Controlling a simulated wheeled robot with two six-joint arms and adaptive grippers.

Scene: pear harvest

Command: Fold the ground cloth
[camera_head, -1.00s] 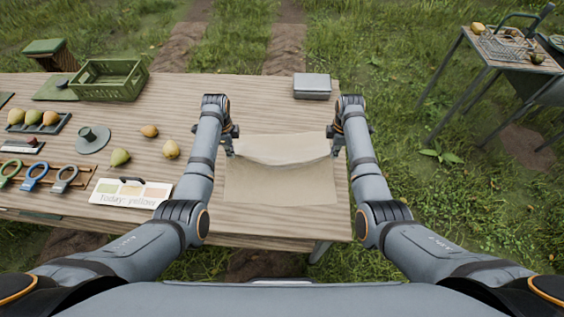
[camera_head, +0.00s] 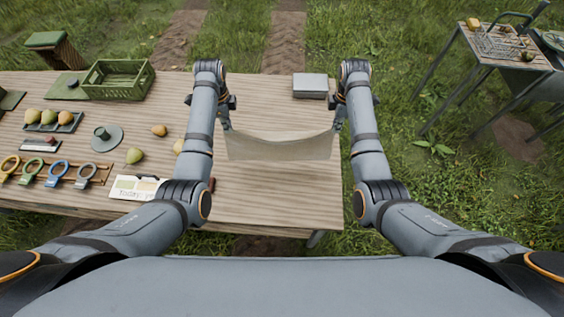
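The ground cloth (camera_head: 280,147) is a beige sheet at the right part of the wooden table. It hangs in a sagging band between my two grippers, with its top edge dipping in the middle. My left gripper (camera_head: 226,122) is at its upper left corner and appears shut on it. My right gripper (camera_head: 338,122) is at its upper right corner and appears shut on it. The fingertips are small and partly hidden by my arms. I cannot tell whether the cloth's lower edge touches the table.
A grey box (camera_head: 310,86) stands beyond the cloth. A green crate (camera_head: 118,80), pears (camera_head: 135,156), coloured rings (camera_head: 58,174) and a card (camera_head: 137,187) are to the left, the card partly behind my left arm. The wooden table (camera_head: 265,205) is bare in front of the cloth.

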